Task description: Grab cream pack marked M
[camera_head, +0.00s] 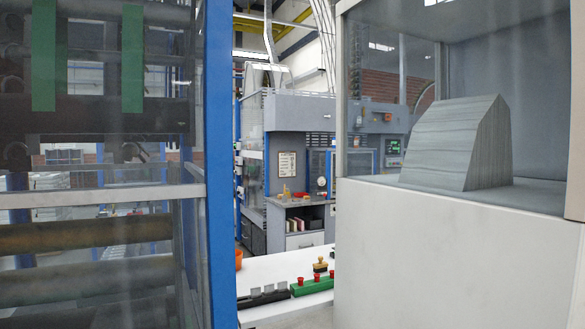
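I see no cream pack marked M in the camera_head view. Neither of my grippers shows in the picture. On the right, a slanted grey block with fine layered lines, like a stack of paper (457,146), sits in the bay of a white machine; no M mark shows on it.
A white machine housing (440,262) fills the right. A blue post (219,165) and rollers (85,235) behind clear panels fill the left. Between them, a white table (285,268) holds a green bar with red knobs (312,286). A grey workstation (298,215) stands further back.

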